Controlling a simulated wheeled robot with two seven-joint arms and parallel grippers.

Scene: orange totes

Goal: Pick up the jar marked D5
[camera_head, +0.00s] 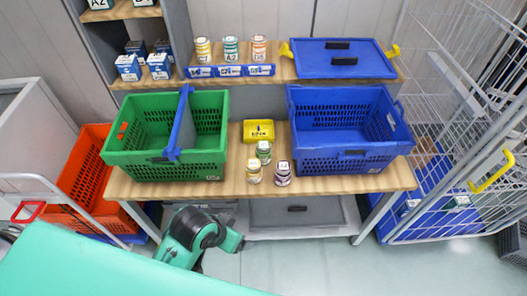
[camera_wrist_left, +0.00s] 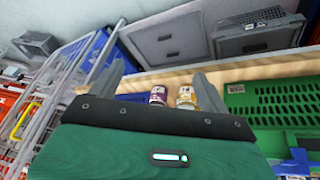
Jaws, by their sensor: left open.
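Three jars stand on the wooden table in the head view: a yellow-tan jar (camera_head: 254,171), a green jar (camera_head: 264,152) and a purple jar (camera_head: 283,174). Another yellow jar (camera_head: 203,50), a teal jar (camera_head: 231,50) and an orange jar (camera_head: 259,49) stand on the upper shelf. Lid marks are too small to read surely, so I cannot tell which is D5. In the left wrist view, my left gripper (camera_wrist_left: 160,82) is open and empty. Beyond its fingers are the purple jar (camera_wrist_left: 158,95) and the yellow-tan jar (camera_wrist_left: 186,97). My right gripper is not in view.
A green crate (camera_head: 165,172) is left of the jars, a blue crate (camera_head: 345,160) right. A yellow bin (camera_head: 258,130) stands behind them. A blue lid (camera_head: 342,58) lies on the upper shelf. A wire cage (camera_head: 455,130) stands at right. Bare table shows in front of the jars.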

